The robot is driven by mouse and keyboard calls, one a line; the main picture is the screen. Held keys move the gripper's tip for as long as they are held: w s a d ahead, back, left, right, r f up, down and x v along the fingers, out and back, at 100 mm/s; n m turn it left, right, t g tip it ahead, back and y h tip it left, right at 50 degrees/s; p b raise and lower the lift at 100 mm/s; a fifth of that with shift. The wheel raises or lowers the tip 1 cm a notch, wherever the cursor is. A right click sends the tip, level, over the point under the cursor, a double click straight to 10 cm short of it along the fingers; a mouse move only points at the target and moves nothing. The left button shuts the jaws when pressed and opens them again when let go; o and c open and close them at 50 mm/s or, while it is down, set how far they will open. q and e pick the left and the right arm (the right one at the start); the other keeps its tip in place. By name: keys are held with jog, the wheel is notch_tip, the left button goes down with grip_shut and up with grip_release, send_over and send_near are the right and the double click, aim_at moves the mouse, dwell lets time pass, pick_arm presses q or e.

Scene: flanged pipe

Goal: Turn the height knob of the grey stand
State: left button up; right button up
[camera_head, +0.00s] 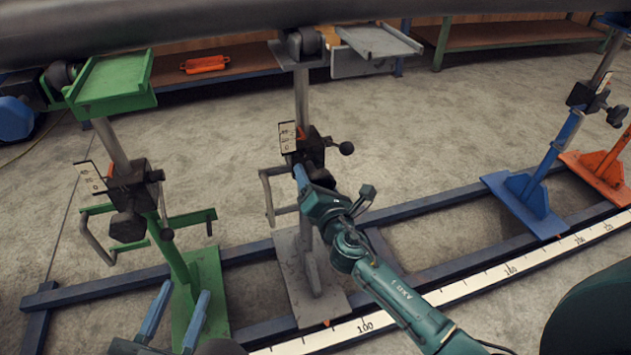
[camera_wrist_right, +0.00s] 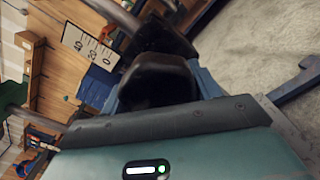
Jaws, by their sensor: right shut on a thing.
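The grey stand (camera_head: 303,95) is in the middle of the head view, with a dark clamp block, a small white scale plate (camera_head: 287,137) and a ball-ended lever (camera_head: 346,148). My right gripper (camera_head: 303,174) is at the block, low on its near side. In the right wrist view the black height knob (camera_wrist_right: 158,80) sits between the blue fingers, and the gripper is shut on it. In the head view the knob is mostly hidden by the gripper. The scale plate also shows in the right wrist view (camera_wrist_right: 88,47). My left gripper (camera_head: 178,308) is open and empty at the bottom left.
A large grey pipe (camera_head: 200,22) lies across the top. A green stand (camera_head: 112,85) is on the left; a blue stand (camera_head: 545,180) and an orange stand (camera_head: 600,172) are on the right. Blue floor rails and a scale strip (camera_head: 455,292) run below. The floor between the stands is clear.

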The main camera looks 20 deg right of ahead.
jog(key=shift+m, duration=0.3)
jog(key=o, duration=1)
